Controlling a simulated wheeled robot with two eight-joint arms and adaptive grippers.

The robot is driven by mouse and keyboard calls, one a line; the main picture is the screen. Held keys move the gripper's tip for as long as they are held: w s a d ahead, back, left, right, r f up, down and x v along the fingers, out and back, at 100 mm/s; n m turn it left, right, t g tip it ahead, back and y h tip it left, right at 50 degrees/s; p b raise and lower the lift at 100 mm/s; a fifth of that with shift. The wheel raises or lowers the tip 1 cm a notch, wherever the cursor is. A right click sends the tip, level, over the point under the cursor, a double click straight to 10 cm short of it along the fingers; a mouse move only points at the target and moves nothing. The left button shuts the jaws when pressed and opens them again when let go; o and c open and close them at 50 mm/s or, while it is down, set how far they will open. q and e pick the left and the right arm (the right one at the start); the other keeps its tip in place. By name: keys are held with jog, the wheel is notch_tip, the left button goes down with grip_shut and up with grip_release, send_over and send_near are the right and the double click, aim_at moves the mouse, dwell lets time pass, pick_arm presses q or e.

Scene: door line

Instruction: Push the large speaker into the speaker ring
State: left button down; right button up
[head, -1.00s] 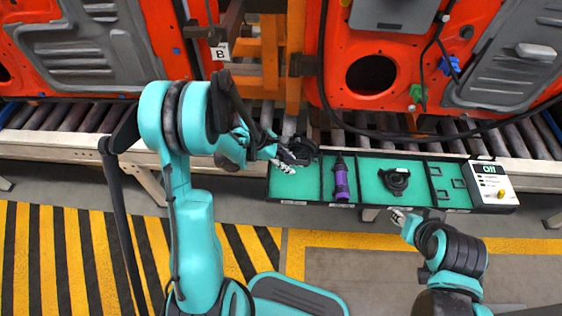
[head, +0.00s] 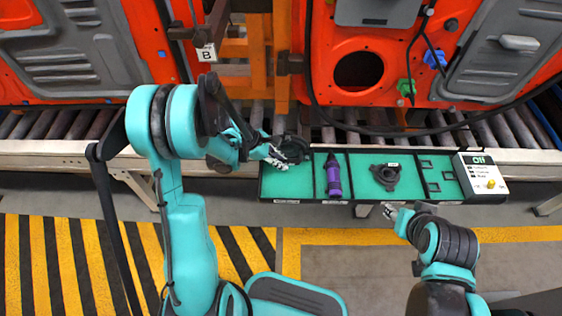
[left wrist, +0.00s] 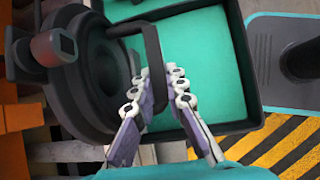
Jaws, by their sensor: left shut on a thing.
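The large speaker, a dark round unit, is at the back left of the tray in the head view (head: 294,148); it fills the left of the left wrist view (left wrist: 88,80). My left gripper (head: 277,156) is shut on its black handle bar, with the fingers close together in the left wrist view (left wrist: 160,82). The speaker overhangs the tray's left compartment; whether it touches the tray is unclear. A round opening (head: 360,72) is in the orange door; I cannot tell a separate ring there. My right gripper (head: 390,210) is in front of the tray, apart from things, its fingers too small to read.
The green-floored tray (head: 288,186) also holds a purple tool (head: 333,175) and a dark lobed part (head: 386,175). A box with a display (head: 483,178) stands at its right end. Rollers (head: 65,124) run behind. Cables hang across the right door (head: 440,20).

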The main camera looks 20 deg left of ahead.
pick_arm(q)
jog(key=shift+r+p, duration=1.35)
jog(key=shift+r, duration=0.8)
jog(key=s+d+b, duration=0.1)
jog(key=s+d, duration=0.1)
jog(key=s, duration=0.4)
jog(key=shift+s+f+b, duration=0.35)
